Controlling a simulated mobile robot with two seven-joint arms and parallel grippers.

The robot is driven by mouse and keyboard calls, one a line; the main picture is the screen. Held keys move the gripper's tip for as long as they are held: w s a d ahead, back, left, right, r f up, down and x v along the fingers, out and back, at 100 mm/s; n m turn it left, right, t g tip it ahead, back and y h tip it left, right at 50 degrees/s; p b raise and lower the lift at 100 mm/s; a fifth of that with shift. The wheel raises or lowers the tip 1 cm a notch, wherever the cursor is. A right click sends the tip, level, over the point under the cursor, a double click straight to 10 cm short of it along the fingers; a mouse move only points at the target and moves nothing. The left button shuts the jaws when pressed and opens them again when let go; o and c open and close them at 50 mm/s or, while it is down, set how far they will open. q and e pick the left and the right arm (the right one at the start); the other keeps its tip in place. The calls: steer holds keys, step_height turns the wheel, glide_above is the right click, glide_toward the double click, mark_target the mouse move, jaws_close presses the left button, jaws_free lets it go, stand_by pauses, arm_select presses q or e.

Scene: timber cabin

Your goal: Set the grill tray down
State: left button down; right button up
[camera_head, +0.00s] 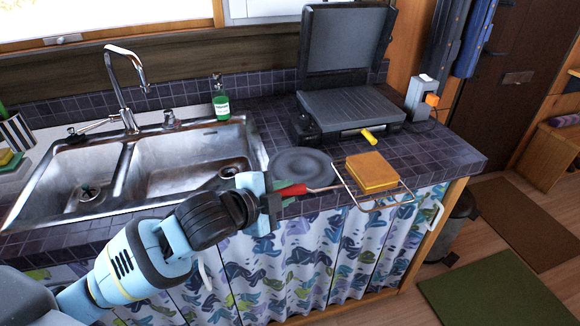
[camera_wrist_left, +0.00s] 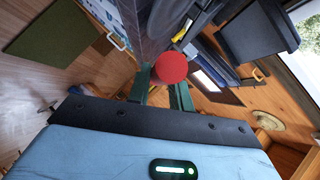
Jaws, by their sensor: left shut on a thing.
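The grill tray (camera_head: 398,199) is a thin wire frame with a red handle (camera_head: 292,190). An orange-yellow bread-like block (camera_head: 371,172) rests on the wire. My left gripper (camera_head: 274,194) is shut on the red handle, at the counter's front edge. The wire frame reaches to the right, and its near part shows in front of the patterned curtain. I cannot tell whether the tray touches the counter. In the left wrist view the round red handle end (camera_wrist_left: 171,67) shows between the green fingers (camera_wrist_left: 166,92). My right gripper is not in view.
A dark round plate (camera_head: 302,167) lies on the tiled counter (camera_head: 452,152) behind the handle. An open grill (camera_head: 350,105) with a yellow-tipped handle stands behind it. The double sink (camera_head: 190,165) and green bottle (camera_head: 221,105) are left. Bare counter shows at the right end.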

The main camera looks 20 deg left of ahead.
arm_select(q)
steer(key=w+a, duration=0.3)
steer(key=a, duration=0.1)
steer(key=w+a+f, duration=0.1)
steer(key=w+a, duration=0.2)
steer(key=a, duration=0.1)
steer(key=w+a, duration=0.4)
steer(key=shift+w+a+f, duration=0.1)
steer(key=shift+a+f, duration=0.05)
steer(key=shift+a, duration=0.05)
steer(key=shift+f, duration=1.75)
steer(key=shift+f, duration=0.15)
steer(key=c, duration=1.3)
jaws_free()
steer(key=shift+o, duration=0.2)
steer(key=shift+s, duration=0.25)
steer(key=v, duration=1.1)
steer(key=shift+s+r, duration=0.25)
steer(key=shift+s, duration=0.05)
